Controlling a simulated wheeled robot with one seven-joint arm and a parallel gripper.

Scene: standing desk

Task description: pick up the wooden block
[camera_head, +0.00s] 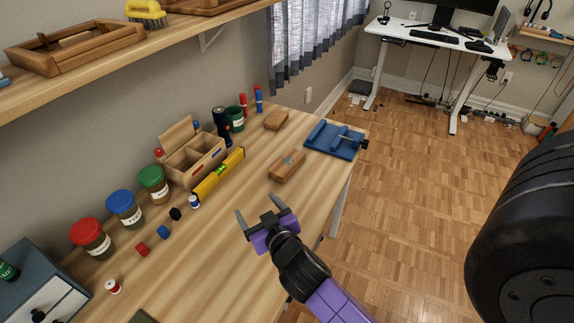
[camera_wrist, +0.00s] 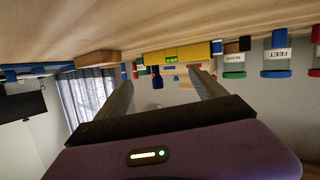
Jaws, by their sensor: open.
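Two brown wooden blocks lie on the workbench (camera_head: 235,205) in the head view. The nearer wooden block (camera_head: 282,172) has a small teal mark on top; the farther, plain wooden block (camera_head: 276,120) lies near the wall. My gripper (camera_head: 259,207) is open and empty above the bench, nearer the camera than both blocks and apart from them. In the wrist view, which is upside down, my gripper's fingers (camera_wrist: 160,85) are spread with nothing between them. A brown wooden block (camera_wrist: 97,58) shows beyond the left finger; I cannot tell which of the two it is.
A yellow level (camera_head: 219,174) and a wooden organizer box (camera_head: 192,158) lie left of the nearer block. A blue vise (camera_head: 332,140) is at the bench's right edge. Several lidded jars, including a green-lidded one (camera_head: 154,184), and small cubes stand at left. A shelf (camera_head: 180,40) overhangs the wall side.

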